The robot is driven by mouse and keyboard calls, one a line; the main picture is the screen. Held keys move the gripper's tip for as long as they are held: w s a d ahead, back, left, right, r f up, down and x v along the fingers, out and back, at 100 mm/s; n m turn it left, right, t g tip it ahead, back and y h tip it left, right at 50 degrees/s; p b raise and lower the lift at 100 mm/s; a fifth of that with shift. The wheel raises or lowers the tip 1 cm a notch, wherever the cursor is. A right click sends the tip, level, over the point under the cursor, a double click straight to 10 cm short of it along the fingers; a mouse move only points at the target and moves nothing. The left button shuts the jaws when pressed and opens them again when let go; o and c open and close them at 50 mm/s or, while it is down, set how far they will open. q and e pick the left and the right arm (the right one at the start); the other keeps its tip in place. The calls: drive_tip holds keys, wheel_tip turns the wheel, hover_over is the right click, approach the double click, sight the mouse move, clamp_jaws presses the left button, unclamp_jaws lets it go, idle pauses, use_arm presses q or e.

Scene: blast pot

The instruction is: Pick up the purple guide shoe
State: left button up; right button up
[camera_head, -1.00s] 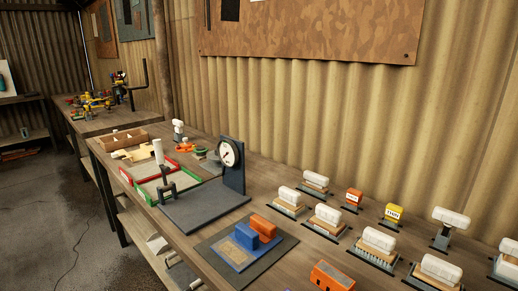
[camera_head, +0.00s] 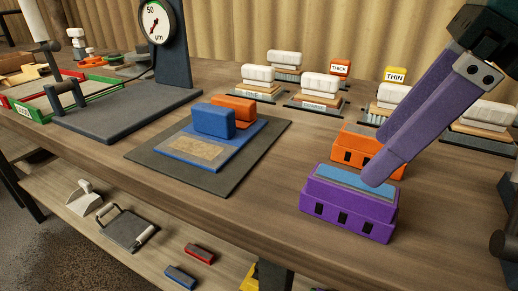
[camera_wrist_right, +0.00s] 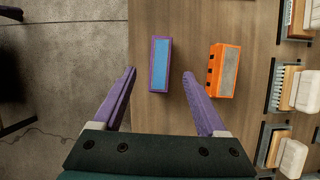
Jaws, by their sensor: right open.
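The purple guide shoe (camera_head: 345,212) is a purple block with a blue top and dark square marks on its side. It rests near the table's front edge. My right gripper (camera_head: 380,160) comes in from the upper right with purple fingers, which overlap the shoe's far right part in the head view. In the right wrist view the shoe (camera_wrist_right: 161,64) shows between the two spread fingertips (camera_wrist_right: 160,75), with space on either side. The gripper is open and empty; its exact height above the shoe is hard to tell. My left gripper is not in view.
An orange block (camera_head: 350,143) with a grey top (camera_wrist_right: 229,72) stands just beside the shoe, on the far side. A grey mat (camera_head: 250,165) with blue and orange blocks lies to the left. Several brushes with white handles (camera_head: 319,84) stand behind. Bare tabletop lies left of the shoe.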

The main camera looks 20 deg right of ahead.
sight(354, 181)
drive_tip(key=x, duration=0.6)
drive_tip(key=shift+f, duration=0.35)
clamp_jaws()
drive_tip(key=shift+r, duration=0.1)
idle(1.0)
